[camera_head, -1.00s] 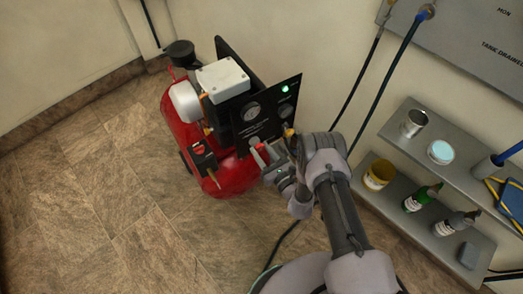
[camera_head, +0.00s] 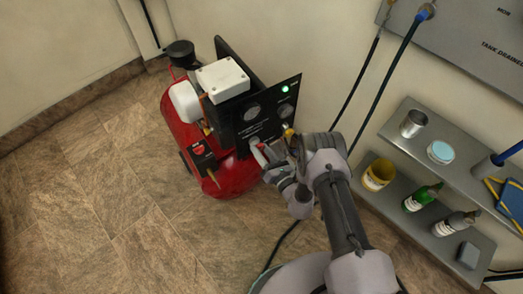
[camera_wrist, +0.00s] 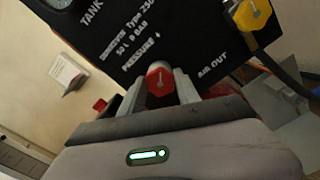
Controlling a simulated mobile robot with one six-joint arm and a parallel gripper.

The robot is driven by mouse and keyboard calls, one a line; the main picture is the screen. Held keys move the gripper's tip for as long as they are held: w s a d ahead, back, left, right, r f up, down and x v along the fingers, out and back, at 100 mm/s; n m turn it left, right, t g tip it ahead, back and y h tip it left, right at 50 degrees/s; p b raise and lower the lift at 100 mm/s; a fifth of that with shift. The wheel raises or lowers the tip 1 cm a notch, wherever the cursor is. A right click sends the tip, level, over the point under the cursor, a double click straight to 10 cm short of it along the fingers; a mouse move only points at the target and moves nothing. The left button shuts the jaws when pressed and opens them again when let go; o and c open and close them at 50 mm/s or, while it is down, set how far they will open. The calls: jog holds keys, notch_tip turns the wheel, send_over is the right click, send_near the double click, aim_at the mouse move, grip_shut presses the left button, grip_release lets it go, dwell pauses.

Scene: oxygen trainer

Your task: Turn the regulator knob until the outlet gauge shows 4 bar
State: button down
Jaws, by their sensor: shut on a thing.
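The regulator knob (camera_wrist: 160,80) is red with a pale pointer mark. In the wrist view it sits between the two grey fingers of my gripper (camera_wrist: 159,88), which is shut on it. The knob is on a black panel (camera_head: 241,131) at the front of a red compressor, below the lettering "PRESSURE". In the head view my gripper (camera_head: 264,157) reaches the lower part of this panel. Two round gauges, the left one (camera_head: 252,111) and the right one (camera_head: 285,109), show above it, too small to read. In the wrist view only the edge of a gauge (camera_wrist: 60,3) near "TANK" shows, needle unreadable.
A yellow valve knob (camera_wrist: 252,15) stands right of the red knob near "AIR OUT", with a dark hose. A green lamp (camera_head: 286,88) glows on the panel. Shelves (camera_head: 398,135) with cans and bottles stand right of my arm. The floor at left is clear.

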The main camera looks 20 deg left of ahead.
jog(key=shift+f, duration=0.1)
jog(key=c, duration=0.9)
grip_release()
jog(key=p+v, duration=0.6)
jog(key=v, duration=1.1)
jog(key=shift+s+d+p, duration=0.15)
jog(key=shift+s+p, duration=0.1)
jog(key=shift+p, duration=0.15)
